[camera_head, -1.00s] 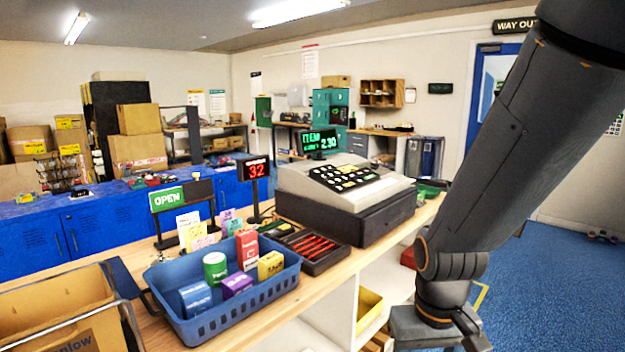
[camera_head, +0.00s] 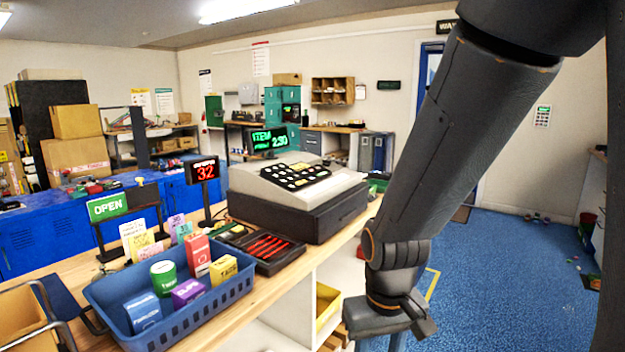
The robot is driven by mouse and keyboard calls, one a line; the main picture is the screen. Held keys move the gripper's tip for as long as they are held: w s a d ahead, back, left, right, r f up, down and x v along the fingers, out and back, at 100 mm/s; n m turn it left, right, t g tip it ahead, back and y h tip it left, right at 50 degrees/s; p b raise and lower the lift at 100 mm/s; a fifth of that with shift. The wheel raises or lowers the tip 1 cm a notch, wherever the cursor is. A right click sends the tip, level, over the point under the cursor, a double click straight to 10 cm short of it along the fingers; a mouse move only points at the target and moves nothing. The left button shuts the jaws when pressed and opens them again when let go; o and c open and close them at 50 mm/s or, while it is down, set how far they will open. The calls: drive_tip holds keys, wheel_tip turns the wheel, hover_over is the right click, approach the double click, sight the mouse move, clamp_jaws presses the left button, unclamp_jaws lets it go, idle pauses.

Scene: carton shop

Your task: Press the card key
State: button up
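The cash register (camera_head: 297,194) stands on the wooden counter, with a dark keypad (camera_head: 295,175) of mostly white and some yellow keys on its sloped top. The keys are too small to read, so I cannot tell which one is the card key. Its green display (camera_head: 269,140) shows an item line and 2.30. My gripper (camera_head: 396,338) hangs low at the bottom, right of the counter and below the register. Its fingers are cut off or hidden, so its opening does not show. It touches nothing that I can see.
A blue basket (camera_head: 180,318) of small goods stands at the counter's front. A tray with red items (camera_head: 268,248) lies beside the register. A red 32 sign (camera_head: 204,171) and an OPEN sign (camera_head: 108,207) stand behind.

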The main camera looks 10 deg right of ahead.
clamp_jaws()
idle(1.4)
